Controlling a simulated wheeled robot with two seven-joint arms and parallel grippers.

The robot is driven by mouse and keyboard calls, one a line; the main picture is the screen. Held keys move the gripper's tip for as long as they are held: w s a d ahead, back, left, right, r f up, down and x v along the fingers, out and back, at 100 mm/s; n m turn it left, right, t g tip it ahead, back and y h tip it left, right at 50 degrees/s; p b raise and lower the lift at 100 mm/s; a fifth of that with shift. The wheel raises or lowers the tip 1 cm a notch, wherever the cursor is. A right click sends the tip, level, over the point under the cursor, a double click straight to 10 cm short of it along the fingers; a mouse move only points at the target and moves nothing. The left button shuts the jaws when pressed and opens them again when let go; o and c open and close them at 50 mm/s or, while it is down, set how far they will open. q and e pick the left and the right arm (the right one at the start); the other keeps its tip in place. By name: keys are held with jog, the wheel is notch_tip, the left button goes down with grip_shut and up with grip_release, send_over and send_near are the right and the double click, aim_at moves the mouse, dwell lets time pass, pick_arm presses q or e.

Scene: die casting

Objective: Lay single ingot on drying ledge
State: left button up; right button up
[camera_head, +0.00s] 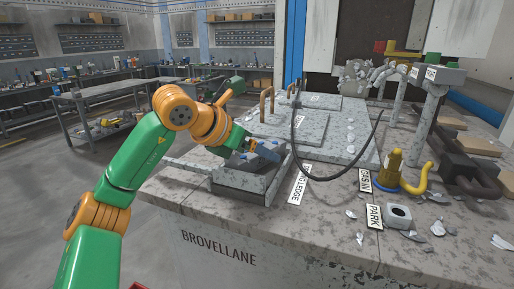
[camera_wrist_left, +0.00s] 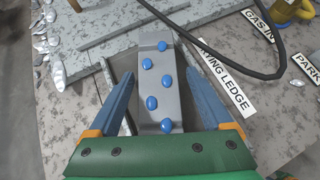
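The ingot (camera_wrist_left: 158,88) is a grey bar with several blue drops on top. In the left wrist view it lies between the fingers of my left gripper (camera_wrist_left: 158,74). The fingers are spread, with a narrow gap visible on each side of the bar. In the head view the ingot (camera_head: 268,151) is partly hidden behind my gripper (camera_head: 250,152). It appears at the drying ledge (camera_head: 240,183), a grey, low-rimmed metal piece at the bench's front left corner. Whether the ingot rests fully on it is hard to tell. My right gripper is not in view.
A drying ledge label (camera_wrist_left: 226,78) lies right of the ledge. A black cable (camera_head: 335,178) loops over the bench beside it. Farther right are a yellow valve (camera_head: 390,170), a park label (camera_head: 374,217), a square nut (camera_head: 398,215) and scattered metal flakes. Copper loops stand behind.

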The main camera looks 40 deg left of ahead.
pick_arm(q)
jog(key=shift+s+d+r, duration=0.1)
jog(key=v, duration=1.2)
